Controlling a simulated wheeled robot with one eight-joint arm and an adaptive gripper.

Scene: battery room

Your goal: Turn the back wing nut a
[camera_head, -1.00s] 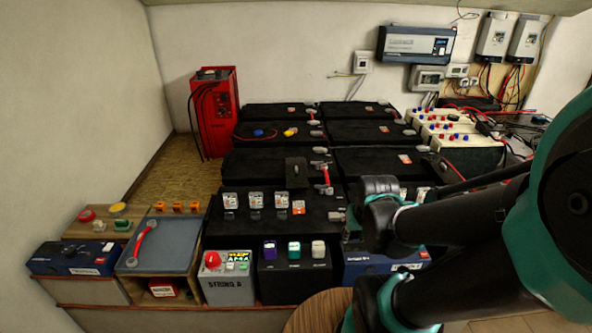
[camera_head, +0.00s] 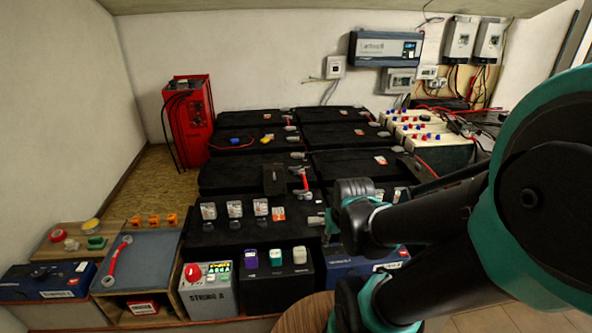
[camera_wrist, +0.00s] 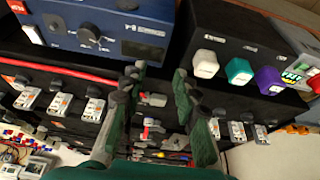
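Grey terminal fittings that may be the wing nuts sit along the right edges of the black batteries, such as a grey fitting (camera_head: 316,220) on the front battery and another grey fitting (camera_head: 298,155) further back. They are too small to tell which is the back wing nut a. In the wrist view, grey and red fittings (camera_wrist: 152,100) show in the gap beyond my fingers. My gripper (camera_wrist: 159,73) is open, its two green and grey fingers apart with nothing held between them.
A red charger (camera_head: 187,120) stands at the back left. In front are a grey STRING A box (camera_head: 208,292), a black box with coloured knobs (camera_head: 275,285) and a blue tray (camera_head: 138,262) holding a red-handled tool (camera_head: 117,262). Cables cross the right side.

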